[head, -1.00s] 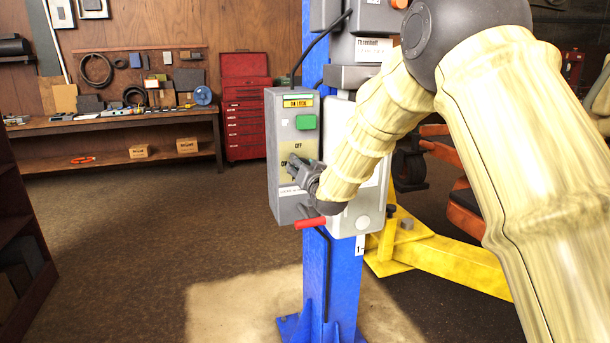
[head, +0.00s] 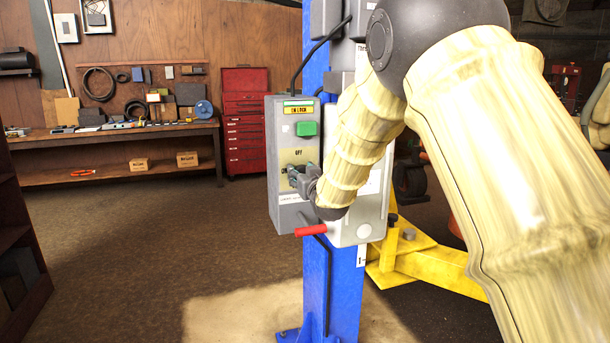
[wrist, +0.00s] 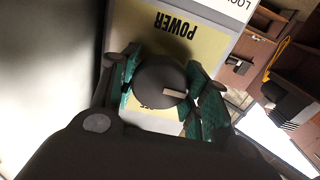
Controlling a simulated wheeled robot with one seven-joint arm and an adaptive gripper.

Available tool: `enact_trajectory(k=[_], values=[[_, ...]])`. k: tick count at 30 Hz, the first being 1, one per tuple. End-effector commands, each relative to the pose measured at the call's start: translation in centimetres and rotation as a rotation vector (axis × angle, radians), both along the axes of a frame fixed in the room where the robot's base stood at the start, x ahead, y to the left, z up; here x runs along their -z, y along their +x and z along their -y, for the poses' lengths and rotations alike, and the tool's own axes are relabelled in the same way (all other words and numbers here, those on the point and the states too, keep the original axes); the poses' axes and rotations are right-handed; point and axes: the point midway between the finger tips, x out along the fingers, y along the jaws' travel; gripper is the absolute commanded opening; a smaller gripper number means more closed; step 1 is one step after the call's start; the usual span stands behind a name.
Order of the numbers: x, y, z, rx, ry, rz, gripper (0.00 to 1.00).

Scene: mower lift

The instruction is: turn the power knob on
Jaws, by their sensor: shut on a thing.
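The power knob (wrist: 155,80) is a dark round knob with a light pointer mark towards the right in the wrist view. It sits on a yellow plate (wrist: 205,45) whose word POWER reads upside down there. The plate is on the front of a grey control box (head: 283,212), with OFF above the knob and ON at its left in the head view. My gripper (wrist: 160,88) is shut on the knob, one green-padded finger on each side. In the head view my gripper (head: 298,175) hides the knob.
A green button (head: 306,128) sits above the plate. A red-handled lever (head: 310,230) sticks out under the box. The box is fixed to a blue post (head: 345,290). A yellow lift arm (head: 430,265) lies to the right. The floor at left is clear up to the workbench (head: 100,130).

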Motion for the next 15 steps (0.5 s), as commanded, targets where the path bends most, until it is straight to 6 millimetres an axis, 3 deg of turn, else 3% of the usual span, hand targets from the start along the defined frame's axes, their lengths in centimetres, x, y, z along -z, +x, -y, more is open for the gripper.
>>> enact_trajectory(k=[6,7,10,15], values=[[0.33,-0.02,0.13,0.002,-0.001,-0.005,0.22],[0.33,-0.02,0.13,0.002,-0.001,-0.005,0.49],[0.28,-0.02,0.11,0.001,0.000,-0.004,0.68],[0.16,-0.01,0.01,0.000,0.000,-0.002,0.69]])
